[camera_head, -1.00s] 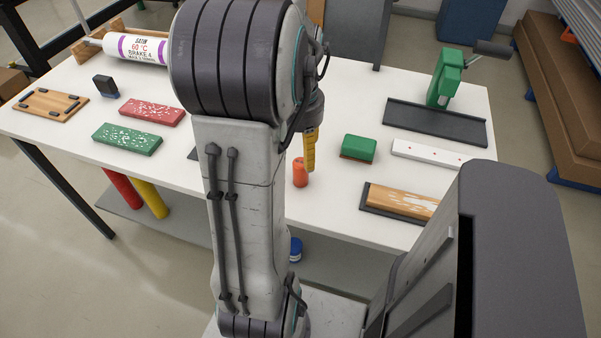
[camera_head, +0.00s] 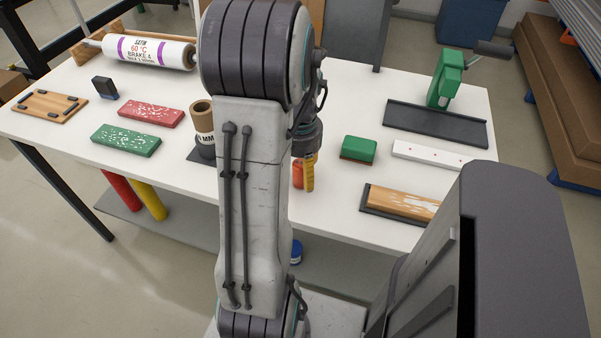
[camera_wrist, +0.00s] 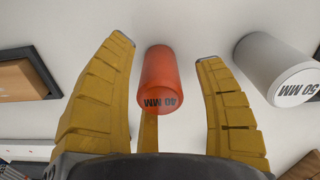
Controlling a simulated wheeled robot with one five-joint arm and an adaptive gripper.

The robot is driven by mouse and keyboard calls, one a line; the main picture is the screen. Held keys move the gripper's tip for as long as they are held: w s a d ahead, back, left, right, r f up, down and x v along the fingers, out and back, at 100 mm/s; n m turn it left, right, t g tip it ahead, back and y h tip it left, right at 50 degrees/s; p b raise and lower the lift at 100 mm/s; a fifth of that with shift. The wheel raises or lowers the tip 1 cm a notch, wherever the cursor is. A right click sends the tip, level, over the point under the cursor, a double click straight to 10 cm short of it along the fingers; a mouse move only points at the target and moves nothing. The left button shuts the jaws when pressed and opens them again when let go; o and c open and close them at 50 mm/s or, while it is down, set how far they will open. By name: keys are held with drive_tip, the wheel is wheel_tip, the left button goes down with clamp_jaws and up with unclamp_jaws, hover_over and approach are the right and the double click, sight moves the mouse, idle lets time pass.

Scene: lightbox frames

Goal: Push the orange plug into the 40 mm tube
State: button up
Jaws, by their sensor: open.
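The orange plug (camera_head: 297,175) stands on the white table, partly hidden by my gripper and arm. In the wrist view it is marked 40 MM (camera_wrist: 168,72) and sits between the spread yellow fingers, with gaps on both sides. My gripper (camera_head: 309,172) is open and low around the plug, pointing down. A brown tube (camera_head: 202,116) stands upright in a dark holder (camera_head: 203,153) left of my arm. Its label shows "MM", but my arm hides part of it, so its size cannot be read.
A white plug marked 50 MM (camera_wrist: 275,68) stands near the gripper in the wrist view. A green block (camera_head: 359,149) and a wooden board (camera_head: 400,203) lie to the right. Red (camera_head: 150,113) and green (camera_head: 127,140) speckled slabs lie left of the tube.

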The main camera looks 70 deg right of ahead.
drive_tip(key=shift+c, duration=0.3)
clamp_jaws()
idle(0.3)
drive_tip(key=shift+r, duration=0.1)
